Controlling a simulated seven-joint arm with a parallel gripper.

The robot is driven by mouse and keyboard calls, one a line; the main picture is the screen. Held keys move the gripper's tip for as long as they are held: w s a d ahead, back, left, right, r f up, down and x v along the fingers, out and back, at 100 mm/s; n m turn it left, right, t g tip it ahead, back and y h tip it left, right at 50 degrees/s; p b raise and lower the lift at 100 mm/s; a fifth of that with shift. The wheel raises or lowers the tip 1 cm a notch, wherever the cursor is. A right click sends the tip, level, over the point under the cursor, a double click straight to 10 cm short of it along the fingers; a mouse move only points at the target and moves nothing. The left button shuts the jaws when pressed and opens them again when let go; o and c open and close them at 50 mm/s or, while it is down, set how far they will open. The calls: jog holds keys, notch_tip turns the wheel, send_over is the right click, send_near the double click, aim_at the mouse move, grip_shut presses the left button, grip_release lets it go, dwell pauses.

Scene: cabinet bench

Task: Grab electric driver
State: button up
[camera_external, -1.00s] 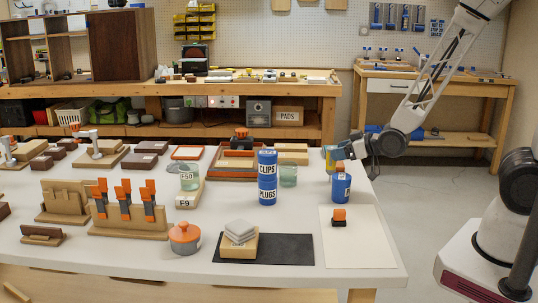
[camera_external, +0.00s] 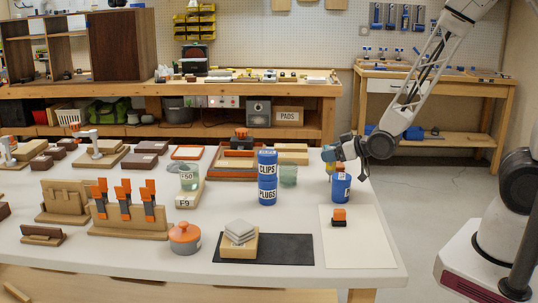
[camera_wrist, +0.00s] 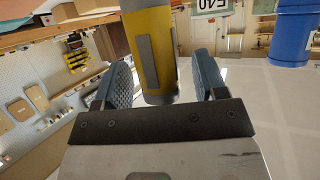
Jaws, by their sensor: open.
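A yellow cylindrical body with grey strips, which looks like the electric driver (camera_wrist: 150,45), stands between my gripper's fingers in the wrist view. Its upper part is cut off by the frame edge. My gripper (camera_wrist: 161,65) is open, with one blue-grey finger on each side of it. I see a gap at the right finger; contact on the left cannot be told. In the external view my gripper (camera_external: 332,153) is at the table's far right edge, behind the blue cup. Only a small yellow patch of the driver (camera_external: 331,168) shows there; the rest is hidden.
The blue cup (camera_external: 341,187) stands close in front of my gripper; a blue container (camera_wrist: 292,35) shows at the wrist view's upper right. A green glass (camera_external: 288,176) and stacked blue tins (camera_external: 267,190) stand to the left. A white sheet (camera_external: 372,238) carries an orange-black block (camera_external: 339,217).

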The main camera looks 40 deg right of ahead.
jog(key=shift+c, duration=0.4)
jog(key=c, duration=1.1)
jog(key=shift+o, duration=0.2)
jog(key=shift+r, duration=0.15)
jog(key=shift+r, duration=0.75)
notch_tip(320, 180, up, 2)
jog(key=shift+s, duration=0.1)
jog(key=s+d, duration=0.2)
jog(key=s, duration=0.5)
jog(key=s+d+r, duration=0.1)
jog(key=s+d, duration=0.1)
jog(key=s, duration=0.6)
jog(key=shift+d, duration=0.4)
jog(key=shift+r, duration=0.1)
